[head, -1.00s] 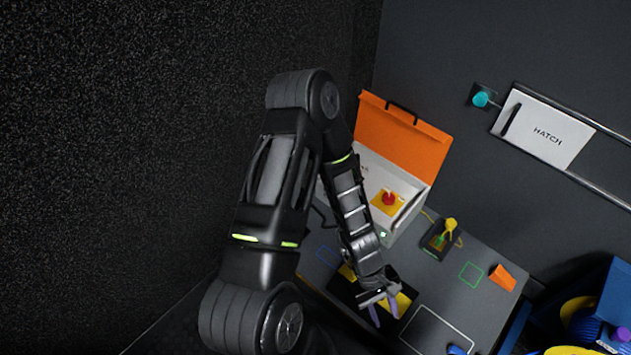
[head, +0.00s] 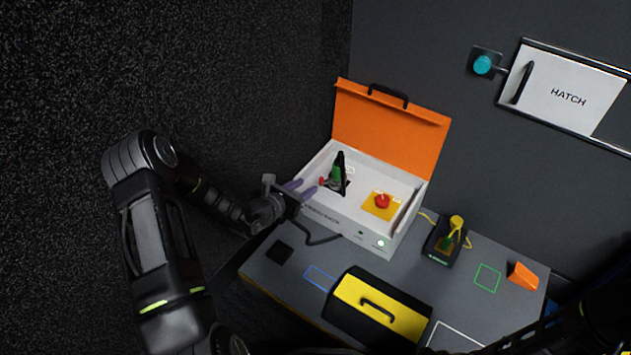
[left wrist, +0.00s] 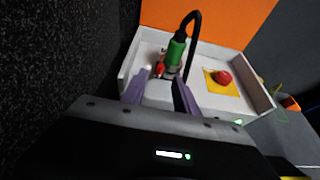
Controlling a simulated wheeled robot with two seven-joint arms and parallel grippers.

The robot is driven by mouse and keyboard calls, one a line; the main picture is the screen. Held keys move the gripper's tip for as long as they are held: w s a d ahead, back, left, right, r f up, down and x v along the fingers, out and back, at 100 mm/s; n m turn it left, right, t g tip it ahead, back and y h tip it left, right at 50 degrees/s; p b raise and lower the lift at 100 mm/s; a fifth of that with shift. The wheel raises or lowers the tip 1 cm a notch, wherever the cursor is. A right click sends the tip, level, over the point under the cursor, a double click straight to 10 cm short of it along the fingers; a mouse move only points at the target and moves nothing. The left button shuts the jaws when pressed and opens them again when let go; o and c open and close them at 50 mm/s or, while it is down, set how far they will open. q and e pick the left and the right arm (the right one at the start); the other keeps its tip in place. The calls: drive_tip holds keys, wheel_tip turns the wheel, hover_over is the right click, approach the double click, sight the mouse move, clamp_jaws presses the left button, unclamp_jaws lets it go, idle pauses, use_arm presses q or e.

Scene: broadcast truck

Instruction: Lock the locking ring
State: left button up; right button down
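A green connector (head: 337,174) with a black cable stands upright in the left part of the white open case (head: 345,222). In the left wrist view the green connector (left wrist: 176,50) sits on a grey metallic base, with a small red part (left wrist: 160,69) at its left front. The red part (head: 321,181) also shows in the head view. I cannot make out the locking ring clearly. My left gripper (head: 306,188) is open, its two purple fingers apart at the case's left front, pointing at the connector. Nothing shows between the fingers. My right gripper is out of view.
The case's orange lid (head: 390,128) stands open. A red button (head: 382,201) on a yellow plate is right of the connector. A yellow-and-black toolbox (head: 345,318), a yellow device (head: 456,224) and an orange wedge (head: 523,276) stand on the grey table.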

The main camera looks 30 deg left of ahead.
sight(321, 179)
use_arm(q)
drive_tip(key=shift+w+f, duration=0.1)
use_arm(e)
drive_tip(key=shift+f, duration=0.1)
